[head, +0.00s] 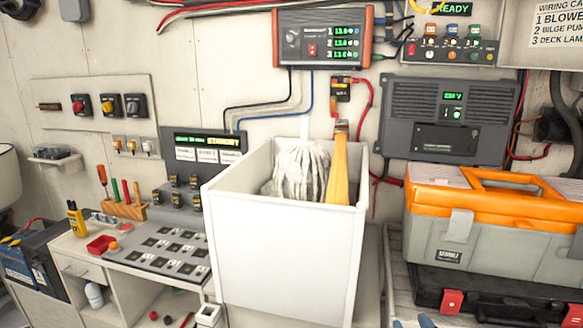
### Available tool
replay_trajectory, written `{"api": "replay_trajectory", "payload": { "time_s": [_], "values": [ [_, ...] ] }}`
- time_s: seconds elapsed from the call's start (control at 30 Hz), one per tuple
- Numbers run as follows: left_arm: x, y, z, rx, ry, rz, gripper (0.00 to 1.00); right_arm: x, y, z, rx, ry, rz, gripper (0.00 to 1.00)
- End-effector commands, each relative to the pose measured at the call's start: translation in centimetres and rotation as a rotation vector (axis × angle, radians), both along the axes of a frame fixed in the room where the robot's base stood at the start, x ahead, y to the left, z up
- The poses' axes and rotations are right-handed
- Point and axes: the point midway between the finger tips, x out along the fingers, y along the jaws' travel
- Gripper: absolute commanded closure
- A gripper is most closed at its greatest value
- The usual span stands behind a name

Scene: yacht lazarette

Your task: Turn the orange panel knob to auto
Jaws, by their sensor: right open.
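On the wall panel (95,88) at the left is a row of knobs on dark square plates. One knob is red (79,105), and the middle one looks orange-yellow (108,105). The lettering and the knobs' pointer positions are too small to read. My left gripper is not in view.
A white bin (280,245) holding a mop (300,170) and an orange-yellow handle stands in the centre. A sloping switch console (160,250) sits below the panel. An orange-lidded toolbox (485,235) is at the right. Loose screwdrivers stand in a wooden holder (125,208).

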Motion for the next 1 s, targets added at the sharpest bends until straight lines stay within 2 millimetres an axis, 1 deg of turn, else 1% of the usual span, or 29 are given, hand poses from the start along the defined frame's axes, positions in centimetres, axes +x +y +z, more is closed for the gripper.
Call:
{"api": "replay_trajectory", "payload": {
  "time_s": [0.03,0.07,0.1,0.17,0.2,0.27,0.3,0.4,0.5,0.6,0.67,1.0],
  "values": [
    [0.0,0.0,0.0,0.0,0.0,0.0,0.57,-2.0,-0.4,-2.4,0.01,0.052,-0.013,0.52],
    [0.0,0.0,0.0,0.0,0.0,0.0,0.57,-3.1,-0.5,-3.7,0.014,0.08,-0.021,0.52],
    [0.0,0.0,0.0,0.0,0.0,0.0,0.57,-4.6,-0.7,-5.3,0.021,0.116,-0.029,0.52],
    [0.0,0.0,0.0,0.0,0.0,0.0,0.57,-7.0,-1.0,-7.6,0.03,0.171,-0.045,0.52],
    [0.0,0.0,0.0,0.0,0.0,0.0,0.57,-8.6,-1.2,-9.1,0.036,0.208,-0.055,0.52],
    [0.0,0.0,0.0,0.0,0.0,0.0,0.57,-11.1,-1.5,-11.2,0.043,0.262,-0.072,0.52],
    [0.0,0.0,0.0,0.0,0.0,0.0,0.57,-12.7,-1.7,-12.5,0.048,0.296,-0.083,0.52],
    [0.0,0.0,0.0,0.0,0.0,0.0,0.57,-16.3,-2.2,-14.9,0.056,0.367,-0.108,0.52],
    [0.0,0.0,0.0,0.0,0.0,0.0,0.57,-18.9,-2.6,-16.5,0.06,0.419,-0.127,0.52],
    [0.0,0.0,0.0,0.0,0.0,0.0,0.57,-20.4,-2.8,-17.3,0.06,0.446,-0.137,0.52],
    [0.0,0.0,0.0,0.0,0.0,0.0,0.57,-20.9,-2.9,-17.5,0.06,0.454,-0.139,0.52],
    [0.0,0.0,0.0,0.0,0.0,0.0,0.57,-21.0,-3.0,-17.6,0.06,0.457,-0.14,0.52]
  ]
}}
